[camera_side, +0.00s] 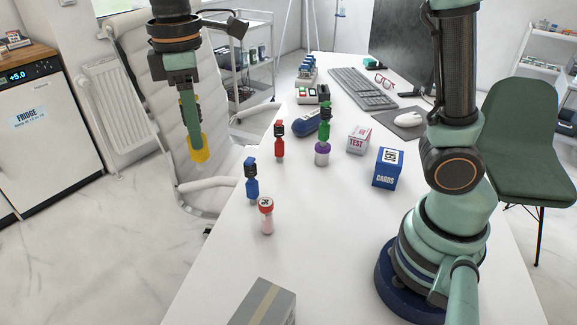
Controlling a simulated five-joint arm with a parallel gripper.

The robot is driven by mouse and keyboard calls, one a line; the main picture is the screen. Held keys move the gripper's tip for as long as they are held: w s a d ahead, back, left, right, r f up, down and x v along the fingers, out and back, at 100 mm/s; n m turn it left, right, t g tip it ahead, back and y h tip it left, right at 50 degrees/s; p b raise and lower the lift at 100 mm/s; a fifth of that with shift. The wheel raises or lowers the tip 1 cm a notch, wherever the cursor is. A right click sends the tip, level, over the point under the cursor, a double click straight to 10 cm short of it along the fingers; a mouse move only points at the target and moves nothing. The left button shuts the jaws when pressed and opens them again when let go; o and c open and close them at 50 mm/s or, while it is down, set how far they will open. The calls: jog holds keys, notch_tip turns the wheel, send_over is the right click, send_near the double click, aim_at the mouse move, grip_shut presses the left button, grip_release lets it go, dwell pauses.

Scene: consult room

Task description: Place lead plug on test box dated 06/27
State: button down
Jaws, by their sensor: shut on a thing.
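My gripper (198,148) hangs in the air at the upper left, above and beyond the table's left edge, pointing down. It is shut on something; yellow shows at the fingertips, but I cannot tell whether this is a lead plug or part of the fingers. A white and pink box marked TEST (359,140) and a blue box marked CARDS (387,168) stand on the table, well right of my gripper. No date on either is readable. A red plug-like piece (279,140) and a blue one (251,178) stand upright. A green one (324,120) is above a purple-capped container (322,152).
A red-capped tube (266,215) stands near the blue piece. A dark blue case (306,124), keyboard (362,88), mouse (411,119) and grey box (264,304) are on the white table (320,240). The table's front middle is clear.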

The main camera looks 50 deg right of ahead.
jog(key=w+d+r+m, duration=0.15)
jog(key=d+m, duration=0.35)
jog(key=d, duration=0.9)
jog(key=w+d+r+m, duration=0.1)
jog(key=w+d+m, duration=0.35)
jog(key=d, duration=1.05)
jog(key=s+d+r+m, duration=0.1)
jog(key=s+d+m, duration=0.5)
jog(key=d, duration=0.5)
jog(key=s+d+r+m, duration=0.1)
jog(key=s+d+m, duration=0.3)
jog(key=s+d, duration=0.55)
jog(key=f, duration=0.6)
jog(key=w+d+f, duration=0.1)
jog(key=f, duration=0.6)
jog(key=w+f, duration=0.1)
jog(key=f, duration=0.5)
jog(key=shift+d+f, duration=0.25)
jog(key=shift+d, duration=0.05)
jog(key=shift+f, duration=0.1)
jog(key=c, duration=0.5)
grip_release()
